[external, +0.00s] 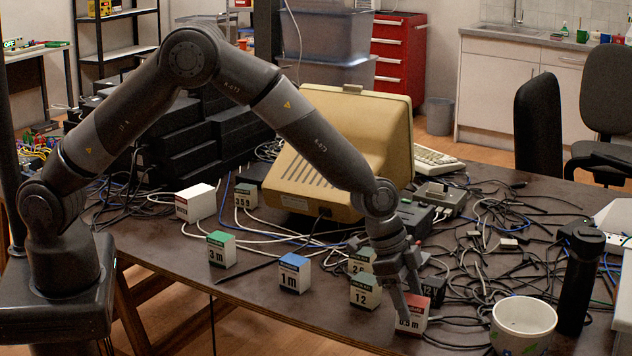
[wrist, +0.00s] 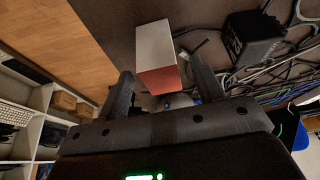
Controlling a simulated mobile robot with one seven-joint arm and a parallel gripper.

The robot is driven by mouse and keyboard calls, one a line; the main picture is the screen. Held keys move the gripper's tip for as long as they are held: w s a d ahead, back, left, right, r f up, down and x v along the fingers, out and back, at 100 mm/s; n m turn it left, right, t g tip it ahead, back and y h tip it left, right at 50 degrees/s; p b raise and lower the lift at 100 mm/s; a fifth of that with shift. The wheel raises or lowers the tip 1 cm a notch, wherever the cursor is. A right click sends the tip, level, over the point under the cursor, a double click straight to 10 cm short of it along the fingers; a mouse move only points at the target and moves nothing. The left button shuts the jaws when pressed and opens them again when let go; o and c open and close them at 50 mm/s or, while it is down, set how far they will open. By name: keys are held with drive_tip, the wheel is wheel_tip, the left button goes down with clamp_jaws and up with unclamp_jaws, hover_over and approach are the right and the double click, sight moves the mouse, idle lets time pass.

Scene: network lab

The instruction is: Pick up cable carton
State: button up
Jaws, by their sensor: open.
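A small white carton with a red panel and a label that seems to read "0.5 m" (external: 412,325) stands near the table's front edge. My gripper (external: 405,297) points down at it, open, and its fingers partly cover the carton in the external view. In the wrist view the carton (wrist: 155,45) shows a pale face and an orange-red face, ahead of and between the two spread fingertips (wrist: 160,76). I cannot tell whether either finger touches it. Similar cartons stand to the left: a green "12" (external: 365,292), a blue "1 m" (external: 294,273) and a green "3 m" (external: 221,250).
A white pot (external: 523,328) and a black upright cylinder (external: 579,280) stand to the right. Loose cables (external: 490,225) cover the table's right half. A beige monitor (external: 340,150) stands behind my arm. A small black box (external: 433,290) sits just behind the red carton.

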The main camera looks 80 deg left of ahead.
sight(413, 311)
drive_tip(key=shift+x, duration=1.85)
drive_tip(key=shift+s+a, duration=0.1)
drive_tip(key=shift+c, duration=0.3)
drive_tip(key=c, duration=1.1)
